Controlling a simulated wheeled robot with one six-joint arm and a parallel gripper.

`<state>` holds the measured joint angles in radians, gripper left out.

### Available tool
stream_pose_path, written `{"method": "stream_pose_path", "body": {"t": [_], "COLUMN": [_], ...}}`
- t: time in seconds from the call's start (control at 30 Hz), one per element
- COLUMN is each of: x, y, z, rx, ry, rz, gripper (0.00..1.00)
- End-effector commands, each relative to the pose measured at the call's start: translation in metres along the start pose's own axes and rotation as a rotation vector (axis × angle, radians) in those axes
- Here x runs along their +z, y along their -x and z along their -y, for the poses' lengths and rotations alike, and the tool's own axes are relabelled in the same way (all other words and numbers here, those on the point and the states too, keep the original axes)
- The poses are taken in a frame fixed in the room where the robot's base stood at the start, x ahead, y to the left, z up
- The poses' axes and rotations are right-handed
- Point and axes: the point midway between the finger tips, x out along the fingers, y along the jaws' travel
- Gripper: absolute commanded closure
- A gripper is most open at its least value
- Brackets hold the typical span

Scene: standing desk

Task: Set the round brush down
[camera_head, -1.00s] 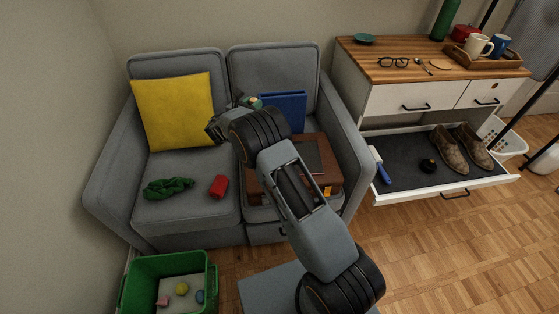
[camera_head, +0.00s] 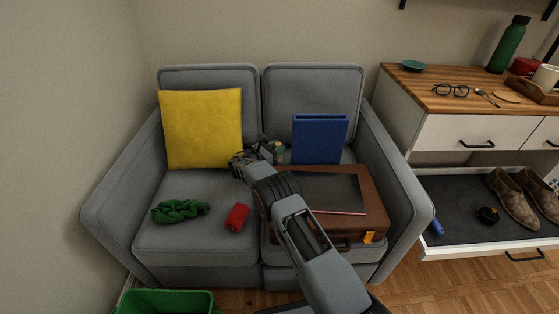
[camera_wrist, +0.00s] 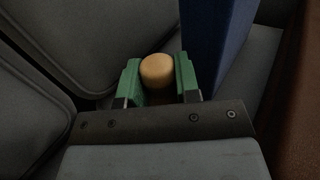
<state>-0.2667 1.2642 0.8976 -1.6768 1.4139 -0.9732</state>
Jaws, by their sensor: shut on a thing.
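My gripper (camera_head: 275,148) reaches over the grey sofa (camera_head: 195,240), near the backrest and the seam between its two halves. In the wrist view its green fingertips (camera_wrist: 158,75) are shut on the round brush (camera_wrist: 158,70), of which a tan, rounded end shows between them. The brush's lower part is hidden, and I cannot tell whether it touches the seat. In the head view it is mostly hidden by the gripper.
A blue binder (camera_head: 320,138) stands just right of the gripper. A brown case (camera_head: 376,205) with a dark flat item (camera_head: 335,190) lies in front. A yellow cushion (camera_head: 202,128), green cloth (camera_head: 180,211) and red object (camera_head: 237,217) are on the left half. An open drawer (camera_head: 455,232) is right.

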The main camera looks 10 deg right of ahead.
Motion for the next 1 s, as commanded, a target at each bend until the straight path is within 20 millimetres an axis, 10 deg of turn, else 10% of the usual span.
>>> {"method": "stream_pose_path", "body": {"t": [0.77, 0.8, 1.0], "x": [-0.042, -0.042, -0.040], "y": [0.001, 0.001, 0.001], "z": [-0.001, -0.001, -0.001], "rx": [0.003, 0.003, 0.003], "ry": [-0.002, -0.002, -0.002], "rz": [0.001, 0.001, 0.001], "gripper": [0.93, 0.69, 0.50]}}
